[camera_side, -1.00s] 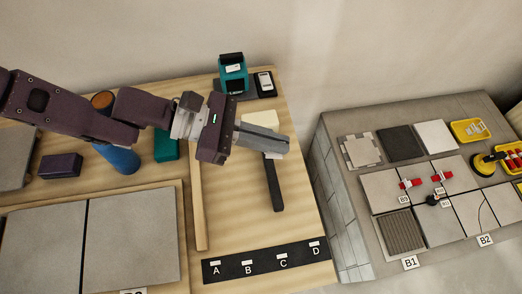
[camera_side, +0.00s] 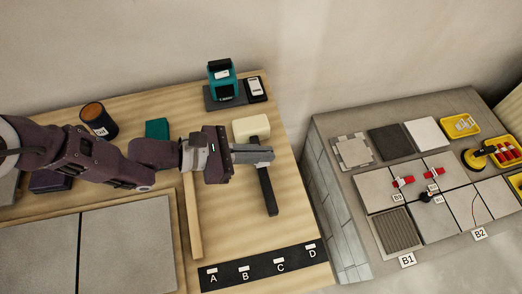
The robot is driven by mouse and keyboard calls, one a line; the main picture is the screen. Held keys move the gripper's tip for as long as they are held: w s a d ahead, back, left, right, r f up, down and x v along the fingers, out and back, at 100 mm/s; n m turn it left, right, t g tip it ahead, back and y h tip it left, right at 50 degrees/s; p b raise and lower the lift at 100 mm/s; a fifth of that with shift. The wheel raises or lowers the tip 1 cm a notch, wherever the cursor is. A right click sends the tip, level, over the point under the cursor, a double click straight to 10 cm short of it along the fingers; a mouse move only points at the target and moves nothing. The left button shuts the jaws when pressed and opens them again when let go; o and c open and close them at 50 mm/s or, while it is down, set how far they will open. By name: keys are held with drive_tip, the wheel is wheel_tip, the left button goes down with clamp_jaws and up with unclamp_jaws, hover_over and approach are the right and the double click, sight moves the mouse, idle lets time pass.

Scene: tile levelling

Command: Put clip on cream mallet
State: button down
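The cream mallet lies on the wooden table, with its cream head (camera_side: 251,126) at the back and its black handle (camera_side: 267,192) pointing toward the front. My gripper (camera_side: 272,155) reaches in from the left, its grey fingers over the top of the handle, just in front of the head. From this angle I cannot tell whether the fingers touch the handle, whether they are apart, or whether they hold anything. Small white pieces, possibly clips, lie in a yellow tray (camera_side: 447,124) on the right-hand bench. I cannot identify a clip on the mallet.
A wooden strip (camera_side: 192,225) lies left of the mallet. A black strip marked A to D (camera_side: 262,268) lies in front. A teal device (camera_side: 222,80) stands behind. A gap separates the table from the bench with tiles (camera_side: 435,223) and red pieces (camera_side: 403,182).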

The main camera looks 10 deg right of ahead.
drive_tip(key=c, duration=1.6)
unclamp_jaws()
drive_tip(key=shift+f, duration=0.1)
drive_tip(key=shift+c, duration=0.2)
drive_tip(key=shift+a+r, duration=0.2)
drive_tip(key=shift+r, duration=0.05)
drive_tip(key=v, duration=1.1)
drive_tip(key=shift+a, duration=0.3)
